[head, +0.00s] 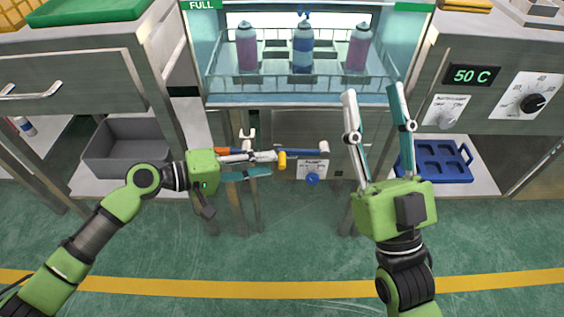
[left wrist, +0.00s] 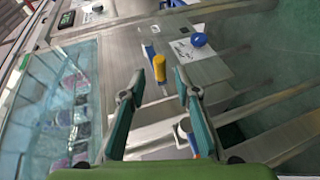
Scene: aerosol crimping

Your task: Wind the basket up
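The wire basket (head: 225,82) sits in the glass-fronted bath and holds three capped cans, two purplish ones (head: 247,50) (head: 358,48) and a blue one (head: 303,50). A crank with a yellow handle (head: 282,160) is on the front below the bath. My left gripper (head: 268,163) points right, at the yellow handle. In the left wrist view its fingers (left wrist: 155,85) are open, and the handle (left wrist: 160,68) appears between and just beyond the tips; contact cannot be told. My right gripper (head: 373,92) is open and empty, pointing up in front of the bath's right part.
A blue knob (head: 313,178) sits beside the crank. A grey bin (head: 125,148) is on the left shelf, and a blue tray (head: 440,160) on the right one. A "50 C" display (head: 474,75) and dials are at right. The green floor in front is clear.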

